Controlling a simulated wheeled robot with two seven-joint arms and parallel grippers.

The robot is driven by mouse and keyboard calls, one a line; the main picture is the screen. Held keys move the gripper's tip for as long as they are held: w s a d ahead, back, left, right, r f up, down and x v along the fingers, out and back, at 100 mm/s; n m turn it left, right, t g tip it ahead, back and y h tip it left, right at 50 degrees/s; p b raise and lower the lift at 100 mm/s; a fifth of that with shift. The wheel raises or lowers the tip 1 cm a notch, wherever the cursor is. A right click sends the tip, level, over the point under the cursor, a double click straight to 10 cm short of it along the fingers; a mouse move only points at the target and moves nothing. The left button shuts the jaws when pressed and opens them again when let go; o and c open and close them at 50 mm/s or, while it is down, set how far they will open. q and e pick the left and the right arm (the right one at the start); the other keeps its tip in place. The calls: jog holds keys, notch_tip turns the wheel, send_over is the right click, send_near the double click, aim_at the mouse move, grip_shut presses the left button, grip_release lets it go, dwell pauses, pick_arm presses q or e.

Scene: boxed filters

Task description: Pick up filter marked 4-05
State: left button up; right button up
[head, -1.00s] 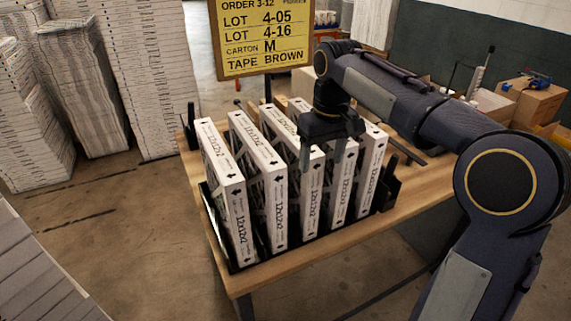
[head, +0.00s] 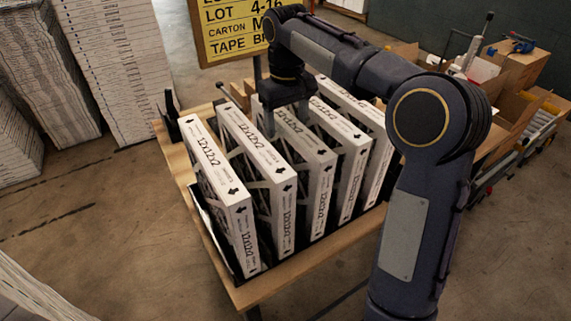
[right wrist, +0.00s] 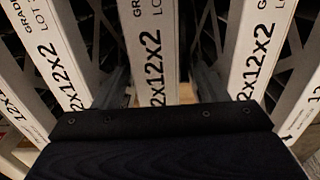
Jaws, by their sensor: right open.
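Several white boxed filters marked 12x12x2 stand upright in a row in a black rack (head: 205,215) on a wooden table. My right gripper (head: 287,115) is open over the far part of the third filter from the left (head: 312,152). In the right wrist view, its fingers (right wrist: 161,84) lie on either side of that filter's white edge (right wrist: 152,45), in the gaps beside it. I cannot tell whether they touch it. "LOT" shows on some edges, but the lot numbers are cut off or too small, so I cannot tell which filter is 4-05. My left gripper is out of view.
A yellow order sign (head: 228,38), partly cut off, stands behind the table (head: 265,292). Neighbouring filters (head: 265,150) stand close on both sides of the gripper. Tall white stacks (head: 115,65) are at the left. Cardboard boxes (head: 520,68) are at the right.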

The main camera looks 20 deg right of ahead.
jog(key=f, duration=0.3)
jog(key=f+p, duration=0.1)
jog(key=f, duration=0.1)
jog(key=shift+d+f, duration=0.2)
jog(key=shift+f, duration=0.2)
jog(key=c, duration=1.4)
jog(key=shift+r, duration=0.1)
